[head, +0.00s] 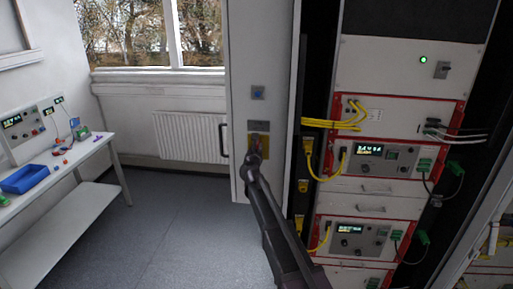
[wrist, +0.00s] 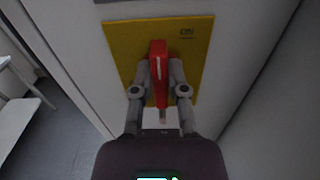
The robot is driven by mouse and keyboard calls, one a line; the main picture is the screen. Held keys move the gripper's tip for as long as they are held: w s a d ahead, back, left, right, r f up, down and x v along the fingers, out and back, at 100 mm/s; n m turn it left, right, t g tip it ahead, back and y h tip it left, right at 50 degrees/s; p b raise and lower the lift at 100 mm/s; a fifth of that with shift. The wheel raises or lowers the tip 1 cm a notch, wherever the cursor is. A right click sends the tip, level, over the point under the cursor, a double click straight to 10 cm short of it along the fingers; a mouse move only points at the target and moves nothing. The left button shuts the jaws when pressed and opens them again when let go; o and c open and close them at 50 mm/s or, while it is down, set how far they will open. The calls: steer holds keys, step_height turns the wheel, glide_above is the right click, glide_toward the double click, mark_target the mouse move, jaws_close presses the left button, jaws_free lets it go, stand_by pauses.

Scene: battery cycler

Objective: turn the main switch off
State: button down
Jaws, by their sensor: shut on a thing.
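The main switch has a red handle (wrist: 158,62) on a yellow plate (wrist: 122,45). The word ON is printed at the plate's upper right. The handle stands nearly upright in the wrist view. My gripper (wrist: 160,76) is shut on the handle, with one finger on each side of it. In the head view, my gripper (head: 257,153) is at the yellow plate on the front of the pale cabinet panel (head: 261,50). My gripper and arm hide most of the handle there.
On the right is a rack with yellow cables (head: 335,123), lit displays and a green lamp (head: 423,60). A white bench (head: 75,158) with a blue bin (head: 25,178) stands on the left. The floor between is clear.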

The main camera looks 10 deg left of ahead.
steer(key=shift+n, duration=0.6)
steer(key=n, duration=0.2)
steer(key=shift+a+n, duration=0.15)
steer(key=shift+n, duration=0.15)
steer(key=n, duration=0.5)
steer(key=shift+a, duration=0.1)
steer(key=n, duration=0.5)
steer(key=shift+f, duration=0.2)
steer(key=n, duration=0.4)
steer(key=shift+a+f+b, duration=0.1)
steer(key=shift+b, duration=0.25)
steer(key=shift+n, duration=0.3)
